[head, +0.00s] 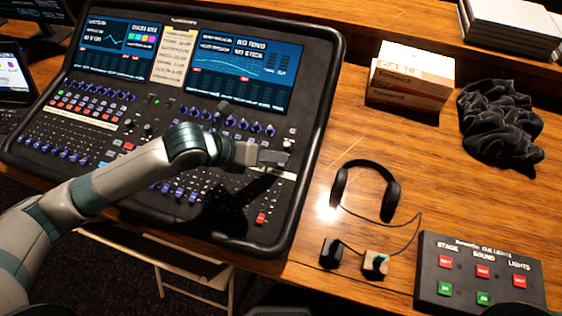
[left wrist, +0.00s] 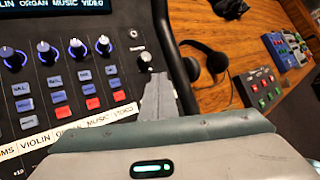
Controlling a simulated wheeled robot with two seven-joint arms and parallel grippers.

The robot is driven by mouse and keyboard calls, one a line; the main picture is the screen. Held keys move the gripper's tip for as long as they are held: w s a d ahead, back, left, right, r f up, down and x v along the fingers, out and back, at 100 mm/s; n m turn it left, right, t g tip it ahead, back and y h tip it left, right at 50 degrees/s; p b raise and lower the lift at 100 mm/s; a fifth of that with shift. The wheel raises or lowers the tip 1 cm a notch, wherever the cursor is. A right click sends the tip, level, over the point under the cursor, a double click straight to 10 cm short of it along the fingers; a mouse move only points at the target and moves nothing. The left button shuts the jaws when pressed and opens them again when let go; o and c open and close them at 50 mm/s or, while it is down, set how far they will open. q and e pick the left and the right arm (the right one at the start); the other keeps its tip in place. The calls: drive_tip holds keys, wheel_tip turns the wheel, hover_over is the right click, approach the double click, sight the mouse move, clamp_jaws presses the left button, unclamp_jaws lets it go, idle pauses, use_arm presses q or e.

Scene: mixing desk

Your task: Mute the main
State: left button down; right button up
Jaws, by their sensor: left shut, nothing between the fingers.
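The mixing desk (head: 150,100) has a dark panel with lit screens, knob rows, button rows and faders. A red-capped fader (head: 262,218) sits at its lower right. My left gripper (head: 277,158) is shut and empty over the desk's right end, just above the white label strip. Red buttons (left wrist: 92,103) lie left of the fingers. The panel beneath the fingers is hidden, and I cannot read a main mute button. Touch with the panel cannot be told. My right gripper is not in view.
Headphones (head: 366,190) lie right of the desk, with their cable. A cue-light box (head: 478,270) with red and green buttons is at the lower right. Stacked boxes (head: 411,75) and black cloth (head: 498,125) lie farther back. Bare wood (head: 320,220) separates desk and headphones.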

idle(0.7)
use_arm(q)
drive_tip(key=shift+f+b, duration=0.3)
drive_tip(key=shift+f, duration=0.1)
drive_tip(key=shift+w+f, duration=0.1)
drive_tip(key=shift+f, duration=0.3)
idle(0.8)
drive_tip(key=shift+r, duration=0.15)
drive_tip(key=shift+r+p, duration=0.4)
drive_tip(key=shift+r, duration=0.25)
drive_tip(key=r+p, duration=0.2)
drive_tip(key=r, duration=0.1)
drive_tip(key=r+p, duration=0.2)
drive_tip(key=shift+s+a, duration=0.1)
drive_tip(key=shift+s, duration=0.25)
drive_tip(key=shift+s+f, duration=0.1)
idle(0.9)
